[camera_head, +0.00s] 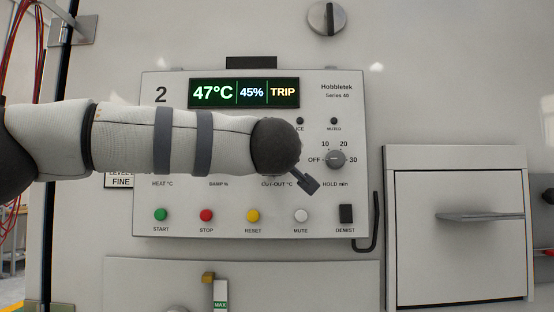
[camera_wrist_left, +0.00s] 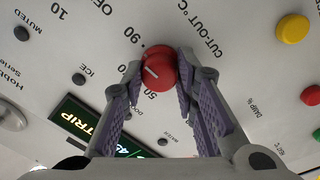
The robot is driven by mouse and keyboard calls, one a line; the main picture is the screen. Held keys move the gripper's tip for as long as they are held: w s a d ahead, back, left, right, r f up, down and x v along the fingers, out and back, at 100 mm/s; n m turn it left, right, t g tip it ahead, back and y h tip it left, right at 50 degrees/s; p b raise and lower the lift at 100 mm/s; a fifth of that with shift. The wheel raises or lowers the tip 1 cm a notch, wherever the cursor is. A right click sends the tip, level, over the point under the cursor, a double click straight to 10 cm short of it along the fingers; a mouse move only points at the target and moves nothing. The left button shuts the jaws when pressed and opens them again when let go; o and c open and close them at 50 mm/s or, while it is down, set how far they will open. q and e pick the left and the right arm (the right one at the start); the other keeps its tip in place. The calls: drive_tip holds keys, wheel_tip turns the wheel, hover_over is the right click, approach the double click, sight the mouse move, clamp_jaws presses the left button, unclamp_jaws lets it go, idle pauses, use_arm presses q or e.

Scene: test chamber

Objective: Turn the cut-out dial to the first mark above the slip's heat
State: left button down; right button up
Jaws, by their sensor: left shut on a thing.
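The red cut-out dial (camera_wrist_left: 160,62) shows in the left wrist view, on the panel by the CUT-OUT °C label. It has a white pointer line, and scale numbers 90 and 50 show beside it. The exact mark the pointer meets is hard to tell. My left gripper (camera_wrist_left: 159,74) has its two purple-padded fingers on either side of the dial, shut on it. In the head view my left arm hides the dial. A small sign ending in FINE (camera_head: 119,181) is partly covered by the arm; I see no readable heat slip.
The panel display (camera_head: 244,93) reads 47°C, 45% and TRIP. The hold knob (camera_head: 335,159) is right of my arm, and several coloured buttons, including yellow RESET (camera_head: 253,215), are below. A drawer handle (camera_head: 480,217) sticks out at the right.

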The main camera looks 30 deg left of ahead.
use_arm(q)
drive_tip(key=shift+m, duration=0.4)
drive_tip(key=c, duration=1.3)
unclamp_jaws()
drive_tip(key=v, duration=1.2)
